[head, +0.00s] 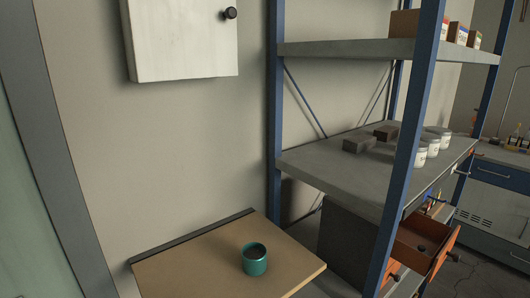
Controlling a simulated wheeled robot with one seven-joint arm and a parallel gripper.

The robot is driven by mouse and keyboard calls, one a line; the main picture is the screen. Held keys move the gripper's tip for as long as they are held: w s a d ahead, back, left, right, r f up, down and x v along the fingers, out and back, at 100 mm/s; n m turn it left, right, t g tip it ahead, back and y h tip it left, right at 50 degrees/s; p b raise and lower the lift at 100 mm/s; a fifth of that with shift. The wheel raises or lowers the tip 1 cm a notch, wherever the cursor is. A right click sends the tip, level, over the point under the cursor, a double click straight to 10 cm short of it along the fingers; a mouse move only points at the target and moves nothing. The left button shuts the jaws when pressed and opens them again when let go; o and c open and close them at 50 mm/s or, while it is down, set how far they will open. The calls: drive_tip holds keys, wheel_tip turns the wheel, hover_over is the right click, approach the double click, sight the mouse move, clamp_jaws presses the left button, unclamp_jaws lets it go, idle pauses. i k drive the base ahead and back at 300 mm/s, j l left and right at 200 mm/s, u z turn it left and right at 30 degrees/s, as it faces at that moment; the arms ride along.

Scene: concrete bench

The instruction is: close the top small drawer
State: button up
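An orange-brown drawer (408,240) stands pulled open at the lower right, below the middle shelf of the blue rack. Its inside shows, with a small dark object in it. The drawer's far front panel (444,251) has a knob on its outer side. A second orange front (392,268) with a dark knob shows lower and to the left, partly behind the blue post. A dark grey cabinet side (347,240) is left of the post. The post hides part of the drawers, so I cannot tell which is the top small one. My gripper is not in view.
The blue-framed rack has a middle shelf (335,178) with dark blocks and white jars (420,155). Boxes stand on the upper shelf (400,50). A wooden table (190,268) with a teal mug (255,262) is in front. A white wall cabinet (180,40) hangs at upper left.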

sight(417, 230)
drive_tip(key=i+z, duration=0.1)
drive_tip(key=z, duration=0.25)
drive_tip(key=i+l+z, duration=0.1)
drive_tip(key=z, duration=0.25)
drive_tip(key=i+z, duration=0.15)
drive_tip(key=z, duration=0.2)
